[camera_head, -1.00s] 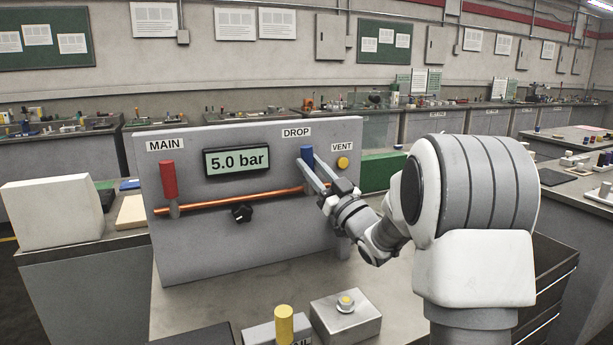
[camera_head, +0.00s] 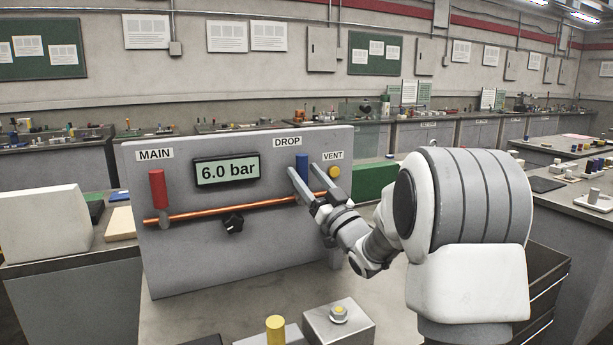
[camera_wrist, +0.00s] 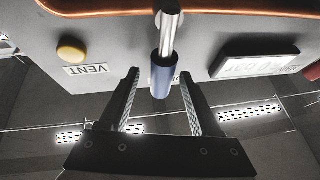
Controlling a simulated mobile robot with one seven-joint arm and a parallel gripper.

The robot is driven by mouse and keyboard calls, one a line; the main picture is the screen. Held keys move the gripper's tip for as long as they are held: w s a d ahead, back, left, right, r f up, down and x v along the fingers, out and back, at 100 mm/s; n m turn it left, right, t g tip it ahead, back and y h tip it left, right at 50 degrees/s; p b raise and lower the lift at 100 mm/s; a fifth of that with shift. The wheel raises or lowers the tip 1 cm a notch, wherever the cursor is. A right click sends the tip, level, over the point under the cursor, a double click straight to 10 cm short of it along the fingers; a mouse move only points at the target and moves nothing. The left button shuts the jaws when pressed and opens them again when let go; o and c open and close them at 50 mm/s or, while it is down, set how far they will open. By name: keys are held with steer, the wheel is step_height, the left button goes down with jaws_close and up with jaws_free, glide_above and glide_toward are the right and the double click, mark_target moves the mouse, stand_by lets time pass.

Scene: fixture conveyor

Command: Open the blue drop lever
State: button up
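The blue drop lever (camera_head: 302,163) stands upright on the grey panel (camera_head: 215,255) under the DROP label, handle up, across the copper pipe (camera_head: 205,213). My gripper (camera_head: 303,169) reaches it from the lower right with its fingers spread. In the wrist view the blue handle (camera_wrist: 164,77) lies between the fingertips (camera_wrist: 159,76), with a visible gap on each side. My gripper is open and holds nothing.
The red MAIN lever (camera_head: 157,189) stands upright at left. The display (camera_head: 227,171) reads 6.0 bar, with a black knob (camera_head: 233,224) below. The yellow VENT button (camera_head: 334,172) is close right of my fingers. A metal box (camera_head: 338,325) stands in front.

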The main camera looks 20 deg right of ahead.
steer(key=v, duration=1.7)
steer(key=shift+s+f, duration=0.1)
